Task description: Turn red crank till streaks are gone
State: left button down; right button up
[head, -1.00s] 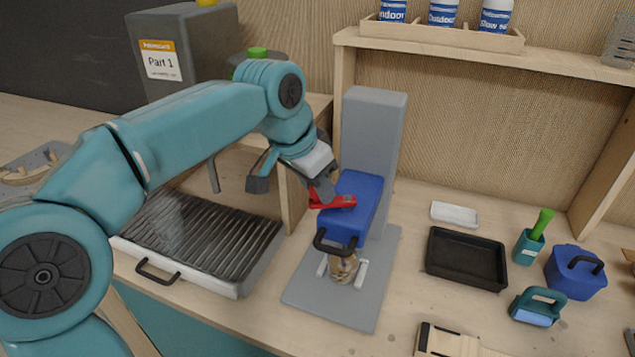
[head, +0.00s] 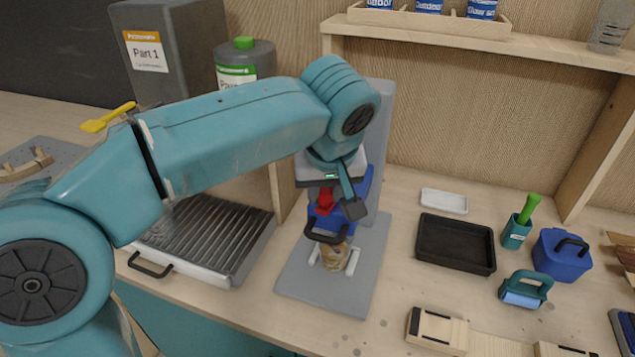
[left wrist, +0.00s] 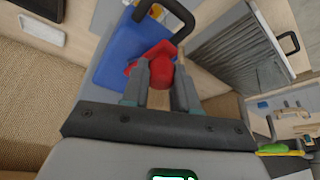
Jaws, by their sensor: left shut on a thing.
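The red crank (head: 325,200) is on top of the blue mixer head (head: 318,219), which is fixed to a grey stand (head: 375,250). My left gripper (head: 326,190) is over the crank, its arm coming in from the left. In the left wrist view the fingers (left wrist: 161,88) are shut on the knob of the crank (left wrist: 158,62), with the blue head behind it. A brown jar (head: 335,258) stands under the head between white guides; the gripper and the black handle hide none of its lower part. Streaks on its contents cannot be made out. My right gripper is not in view.
A ribbed tray (head: 205,235) with a black handle lies left of the stand. A black tray (head: 455,243), a white dish (head: 444,201), a blue box (head: 562,255) and a teal roller (head: 526,290) lie to the right. A shelf (head: 450,48) is above.

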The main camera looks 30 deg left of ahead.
pick_arm(q)
jog(key=shift+w+d+n+g+y+p, duration=0.15)
jog(key=shift+d+n+g+y, duration=0.2)
jog(key=shift+n, duration=0.45)
jog(key=shift+w+d+n+g+y+p, duration=0.15)
jog(key=shift+d+n, duration=0.25)
jog(key=shift+n, duration=0.4)
jog(key=shift+s, duration=0.1)
jog(key=c, duration=0.9)
grip_release()
jog(key=shift+o, duration=0.2)
jog(key=p+v, duration=0.3)
jog(key=v, duration=1.3)
jog(key=shift+r, duration=0.2)
jog(key=shift+a, duration=0.1)
